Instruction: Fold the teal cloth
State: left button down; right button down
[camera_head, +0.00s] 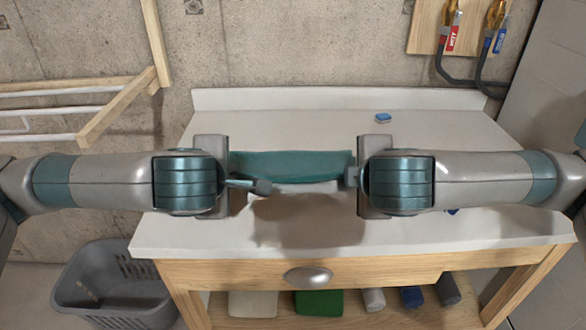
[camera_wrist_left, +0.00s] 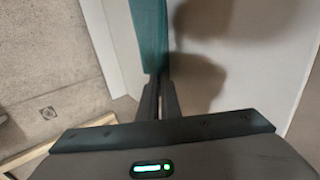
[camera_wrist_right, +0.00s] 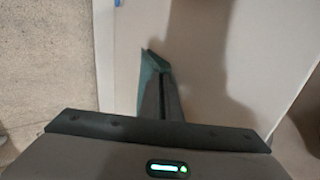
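The teal cloth (camera_head: 292,166) stretches as a narrow band between my two grippers above the white table, its lower edge sagging slightly. I cannot tell whether part of it touches the table. My left gripper (camera_head: 262,186) is at the cloth's left end; in the left wrist view its fingers (camera_wrist_left: 162,95) are close together on the cloth (camera_wrist_left: 150,35). My right gripper (camera_head: 351,177) is at the right end; in the right wrist view its fingers (camera_wrist_right: 155,95) are closed on it, and a short cloth end (camera_wrist_right: 153,60) shows past them.
The white tabletop (camera_head: 480,225) is mostly clear, with shadows under the arms. A small blue block (camera_head: 383,118) lies at the back right. A grey basket (camera_head: 115,285) stands on the floor at left. Pipes with valves (camera_head: 470,40) are at upper right.

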pick_arm(q)
jog(key=shift+s, duration=0.1)
pick_arm(e)
jog(key=shift+s, duration=0.1)
pick_arm(q)
jog(key=c, duration=1.7)
grip_release()
pick_arm(e)
jog(key=c, duration=1.7)
grip_release()
